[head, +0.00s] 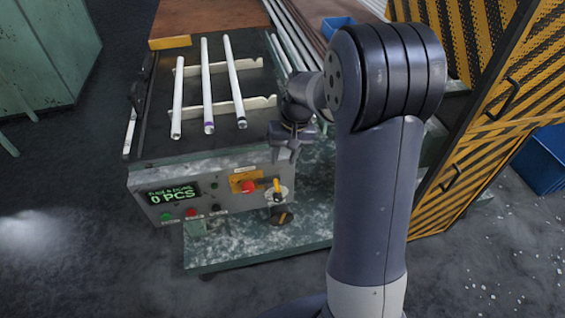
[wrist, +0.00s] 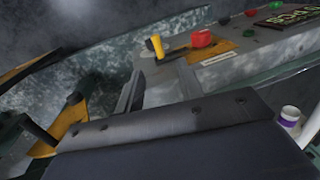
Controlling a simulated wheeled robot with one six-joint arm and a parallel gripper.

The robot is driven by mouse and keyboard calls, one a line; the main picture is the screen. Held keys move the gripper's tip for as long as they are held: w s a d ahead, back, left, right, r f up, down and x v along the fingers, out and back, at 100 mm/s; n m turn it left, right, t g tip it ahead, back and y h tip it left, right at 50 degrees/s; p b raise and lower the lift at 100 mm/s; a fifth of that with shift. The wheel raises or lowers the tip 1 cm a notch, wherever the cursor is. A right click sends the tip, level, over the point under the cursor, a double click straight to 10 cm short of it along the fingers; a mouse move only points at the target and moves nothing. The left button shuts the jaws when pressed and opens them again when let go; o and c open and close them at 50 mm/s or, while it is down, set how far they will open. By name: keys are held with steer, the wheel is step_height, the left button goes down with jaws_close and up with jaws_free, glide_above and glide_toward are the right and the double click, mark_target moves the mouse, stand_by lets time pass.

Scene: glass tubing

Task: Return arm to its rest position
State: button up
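My gripper (head: 286,152) hangs over the front right corner of the machine, above the control panel (head: 221,200). Its fingers point down and look small and dark; I cannot tell whether they are open or shut. No tube shows in it. My arm rises in the right middle of the head view and bends down toward the machine. In the wrist view a dark bolted part of my gripper fills the lower middle. Three white glass tubes, left (head: 178,98), middle (head: 207,85) and right (head: 235,80), lie side by side on the rack; a purple-banded tube end (wrist: 289,117) shows in the wrist view.
The panel carries a display (head: 172,194) reading "0 PCS", a red button (head: 248,186) and a yellow-handled switch (head: 278,187). A black-and-yellow striped cabinet (head: 480,150) stands to the right, with a blue bin (head: 540,160) beside it. A green cabinet (head: 45,50) stands at left.

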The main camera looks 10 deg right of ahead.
mark_target(278, 185)
stand_by(0.3)
steer(key=f, duration=0.3)
steer(key=a+f, duration=0.1)
steer(key=f, duration=0.6)
steer(key=shift+a+p, duration=0.35)
steer(key=shift+a, duration=0.05)
steer(key=shift+f, duration=0.3)
steer(key=shift+d, duration=0.3)
steer(key=shift+s, duration=0.1)
